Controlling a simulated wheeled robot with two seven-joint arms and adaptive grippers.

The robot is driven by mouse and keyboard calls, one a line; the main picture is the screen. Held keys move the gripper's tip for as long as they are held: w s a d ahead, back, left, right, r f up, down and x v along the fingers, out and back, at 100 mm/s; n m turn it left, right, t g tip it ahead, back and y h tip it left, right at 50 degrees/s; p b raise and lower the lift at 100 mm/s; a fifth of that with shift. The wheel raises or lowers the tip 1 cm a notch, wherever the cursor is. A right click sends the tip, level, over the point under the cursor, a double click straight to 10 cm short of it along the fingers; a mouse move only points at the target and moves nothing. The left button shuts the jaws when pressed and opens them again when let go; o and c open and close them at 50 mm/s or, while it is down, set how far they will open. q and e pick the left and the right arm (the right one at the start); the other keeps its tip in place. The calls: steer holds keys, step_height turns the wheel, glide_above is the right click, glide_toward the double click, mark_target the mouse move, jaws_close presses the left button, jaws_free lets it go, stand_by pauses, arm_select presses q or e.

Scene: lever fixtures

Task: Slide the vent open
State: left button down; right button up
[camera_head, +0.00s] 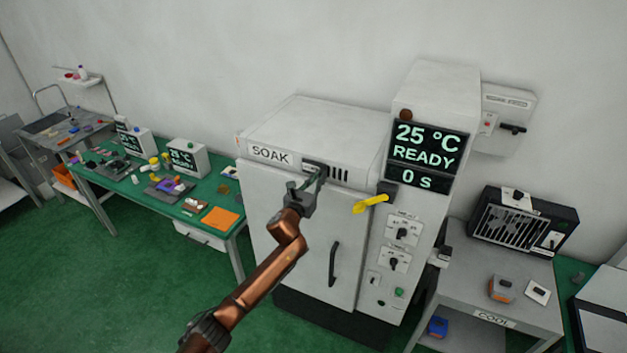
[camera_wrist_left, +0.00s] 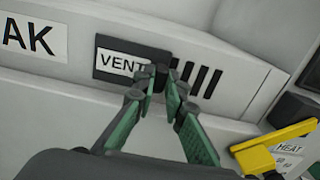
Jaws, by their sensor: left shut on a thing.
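The vent (camera_wrist_left: 205,80) is a row of dark slots on the upper front of the white oven, right of a dark slide plate (camera_wrist_left: 112,72) with a white VENT label. It also shows in the head view (camera_head: 340,174), right of the SOAK label. My left gripper (camera_head: 314,176) is at the plate's right end. In the left wrist view its green-padded fingers (camera_wrist_left: 166,88) are closed around the small dark vent knob (camera_wrist_left: 158,76), which they partly hide. Several slots show uncovered to the right of the knob. My right gripper is in neither view.
A yellow lever (camera_head: 371,203) sticks out just right of the vent, close to my left gripper. The oven door handle (camera_head: 334,262) is below. A green table (camera_head: 120,190) with parts stands left, a grey COOL bench (camera_head: 490,270) right.

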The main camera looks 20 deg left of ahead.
arm_select(q)
steer(key=c, duration=2.3)
jaws_free()
steer(key=shift+a, duration=0.25)
steer(key=shift+c, duration=0.2)
steer(key=o, duration=0.3)
steer(key=shift+o, duration=0.4)
steer(key=s+a, duration=0.1)
steer(key=s, duration=1.1)
steer(key=shift+a, duration=0.15)
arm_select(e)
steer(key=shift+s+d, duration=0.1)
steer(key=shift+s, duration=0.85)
